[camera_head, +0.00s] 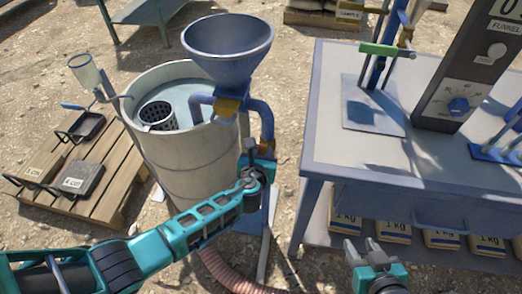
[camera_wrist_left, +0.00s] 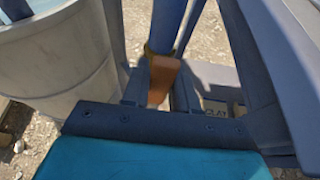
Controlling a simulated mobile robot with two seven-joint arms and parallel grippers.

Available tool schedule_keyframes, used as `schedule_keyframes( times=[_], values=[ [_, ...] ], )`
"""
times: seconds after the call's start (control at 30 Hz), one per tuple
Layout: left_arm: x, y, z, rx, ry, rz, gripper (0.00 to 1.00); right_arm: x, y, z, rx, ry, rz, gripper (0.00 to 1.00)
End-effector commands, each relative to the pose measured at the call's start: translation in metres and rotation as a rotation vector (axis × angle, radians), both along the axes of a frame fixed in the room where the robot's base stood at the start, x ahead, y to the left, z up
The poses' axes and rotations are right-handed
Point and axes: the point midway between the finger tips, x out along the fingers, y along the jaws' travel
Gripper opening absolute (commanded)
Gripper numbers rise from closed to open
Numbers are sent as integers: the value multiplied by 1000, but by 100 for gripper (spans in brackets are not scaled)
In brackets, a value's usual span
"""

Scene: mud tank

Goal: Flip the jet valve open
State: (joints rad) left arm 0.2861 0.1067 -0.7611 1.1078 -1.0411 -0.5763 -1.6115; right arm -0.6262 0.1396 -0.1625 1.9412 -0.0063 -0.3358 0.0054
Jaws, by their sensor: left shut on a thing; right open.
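The blue funnel (camera_head: 228,50) stands over the light grey tank, with a yellow fitting (camera_head: 230,105) below it. A blue pipe (camera_head: 266,122) bends down beside the tank; it also shows in the left wrist view (camera_wrist_left: 168,25). My left gripper (camera_head: 259,150) is at this pipe. In the left wrist view its fingers are shut on an orange handle (camera_wrist_left: 163,78) at the pipe, apparently the jet valve's lever. The gripper mostly hides the handle in the head view. My right gripper (camera_head: 363,248) is open and empty, low in front of the table.
The grey tank (camera_head: 185,150) stands left of the pipe. A blue worktable (camera_head: 330,130) with a dark control box (camera_head: 470,70) is on the right, with labelled sacks (camera_head: 395,229) below. A pallet (camera_head: 112,185) with black pans is at left. A pink hose (camera_head: 225,272) lies below.

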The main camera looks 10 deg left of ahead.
Motion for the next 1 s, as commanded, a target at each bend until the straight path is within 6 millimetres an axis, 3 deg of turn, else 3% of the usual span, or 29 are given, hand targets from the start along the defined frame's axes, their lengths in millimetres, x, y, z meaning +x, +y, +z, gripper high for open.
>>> schedule_keyframes(
  times=[0.33, 0.37, 0.57, 0.83, 1.0],
  values=[
    [-1, -2, -1, 8, 1, -5, 0, 0, 0, 0, -3, 0, 3, 43],
    [-1, -2, -1, 7, 1, -6, 30, 0, 0, 0, -3, 0, 3, 43],
    [-1, -1, -1, 5, 1, -4, 49, 0, 0, 0, -3, 0, 3, 43],
    [-2, -1, 0, 3, 1, -2, 49, 0, 0, 1, -3, 0, 3, 43],
    [-17, 0, 8, 3, 2, -2, 49, 0, -1, 9, -3, 0, 3, 43]
  ],
)
